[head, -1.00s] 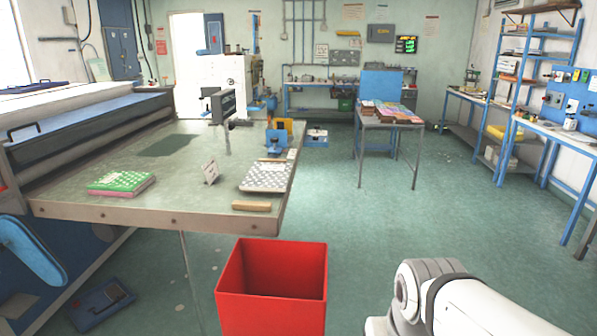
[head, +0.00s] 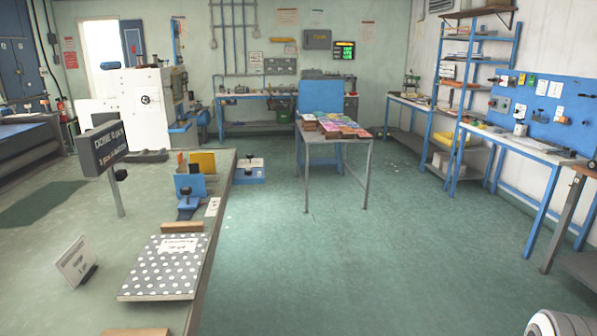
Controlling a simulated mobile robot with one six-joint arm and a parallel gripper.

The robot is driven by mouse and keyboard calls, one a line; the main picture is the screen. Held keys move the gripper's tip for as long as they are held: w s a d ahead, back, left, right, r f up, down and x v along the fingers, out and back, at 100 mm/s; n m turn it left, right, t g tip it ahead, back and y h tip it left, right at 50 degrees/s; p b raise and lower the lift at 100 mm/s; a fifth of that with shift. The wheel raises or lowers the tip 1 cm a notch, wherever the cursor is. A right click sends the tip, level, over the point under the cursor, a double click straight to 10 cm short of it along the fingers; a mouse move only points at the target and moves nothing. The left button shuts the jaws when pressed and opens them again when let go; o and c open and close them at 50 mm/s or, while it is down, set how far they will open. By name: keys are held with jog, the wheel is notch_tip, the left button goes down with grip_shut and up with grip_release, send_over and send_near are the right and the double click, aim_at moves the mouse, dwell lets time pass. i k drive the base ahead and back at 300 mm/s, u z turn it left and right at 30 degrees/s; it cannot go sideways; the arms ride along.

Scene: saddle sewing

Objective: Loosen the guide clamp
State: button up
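No part is clearly recognisable as the guide clamp from here. A small blue fixture (head: 190,190) stands near the right edge of the large worktable (head: 145,213), with yellow and orange upright pieces (head: 203,161) behind it. The white sewing machine (head: 148,100) stands beyond the table at the back left, with blue parts on its right side. Its small details are too distant to tell. My gripper is not in view. Only a rounded white piece of my arm shows at the bottom right corner.
A polka-dot booklet stack (head: 158,275) and a dark sign (head: 104,150) are on the worktable. A blue-based device (head: 250,172) sits past its right edge. A table with books (head: 338,143) stands mid-room. Blue benches line the right wall. Green floor (head: 330,250) is open between.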

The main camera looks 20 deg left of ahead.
aim_at(188, 190)
jog(key=u, duration=0.1)
jog(key=i, duration=0.8)
jog(key=u, duration=1.1)
jog(key=i, duration=1.85)
jog(key=u, duration=0.5)
